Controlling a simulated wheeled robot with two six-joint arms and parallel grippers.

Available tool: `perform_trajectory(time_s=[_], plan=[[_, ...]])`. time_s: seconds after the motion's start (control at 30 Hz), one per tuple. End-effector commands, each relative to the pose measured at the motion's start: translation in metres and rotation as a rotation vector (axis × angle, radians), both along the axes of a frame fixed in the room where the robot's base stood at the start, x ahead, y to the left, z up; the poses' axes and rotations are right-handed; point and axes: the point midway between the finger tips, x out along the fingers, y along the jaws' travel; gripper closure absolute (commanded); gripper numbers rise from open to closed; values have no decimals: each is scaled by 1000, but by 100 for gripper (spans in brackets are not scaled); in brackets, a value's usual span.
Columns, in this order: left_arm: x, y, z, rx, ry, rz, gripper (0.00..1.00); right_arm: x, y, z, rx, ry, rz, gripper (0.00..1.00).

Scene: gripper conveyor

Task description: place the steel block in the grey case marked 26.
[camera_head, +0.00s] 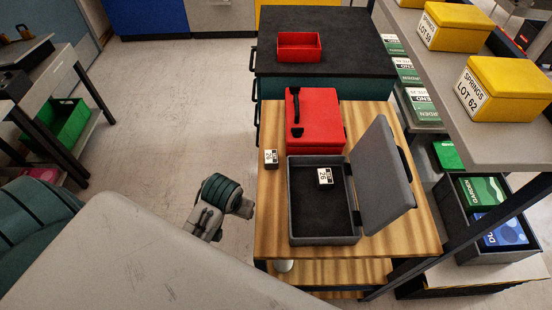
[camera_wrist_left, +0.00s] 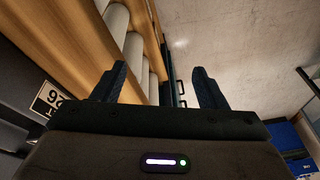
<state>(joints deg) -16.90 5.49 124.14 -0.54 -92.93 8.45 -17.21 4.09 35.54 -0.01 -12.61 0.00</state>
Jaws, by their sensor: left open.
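The open grey case (camera_head: 291,215) lies on the wooden table, its lid (camera_head: 382,180) swung up on the right. My left gripper (camera_head: 203,222) is left of the table, apart from the case. In the left wrist view its fingers (camera_wrist_left: 161,88) are open with nothing between them. My right gripper is out of view.
A closed red case (camera_head: 318,118) lies behind the grey one. A red bin (camera_head: 299,47) stands on the dark bench farther back. Shelving with yellow boxes (camera_head: 455,26) runs along the right. The wooden table (camera_head: 270,225) has a bare strip on its left; the floor beyond is clear.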

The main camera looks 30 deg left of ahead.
Motion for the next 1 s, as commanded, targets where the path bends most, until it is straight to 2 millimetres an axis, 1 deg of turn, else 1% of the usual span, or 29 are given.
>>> perform_trajectory(time_s=[0.03, 0.27, 0.37, 0.47, 0.5, 0.6, 0.7, 0.8, 0.87, 0.93, 1.0], plan=[[10, 0, 2, -4, 0, 15, 34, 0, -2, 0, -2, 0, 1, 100], [50, 0, 11, -24, 15, 98, 34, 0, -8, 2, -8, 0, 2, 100], [76, -1, 21, -36, 22, 148, 34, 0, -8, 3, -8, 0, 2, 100], [107, -2, 36, -51, 35, 210, 34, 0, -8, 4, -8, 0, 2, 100], [120, -3, 44, -58, 40, 238, 34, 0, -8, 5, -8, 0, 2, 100], [149, -5, 63, -73, 55, 301, 34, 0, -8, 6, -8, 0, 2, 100], [171, -7, 80, -85, 68, 350, 34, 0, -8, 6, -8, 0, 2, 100], [185, -8, 93, -92, 78, 383, 34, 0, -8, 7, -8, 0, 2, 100], [189, -9, 97, -94, 82, 396, 34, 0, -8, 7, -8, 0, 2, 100], [192, -9, 98, -96, 86, 404, 34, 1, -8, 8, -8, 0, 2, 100], [194, -8, 92, -96, 88, 406, 34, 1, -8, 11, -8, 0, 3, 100]])
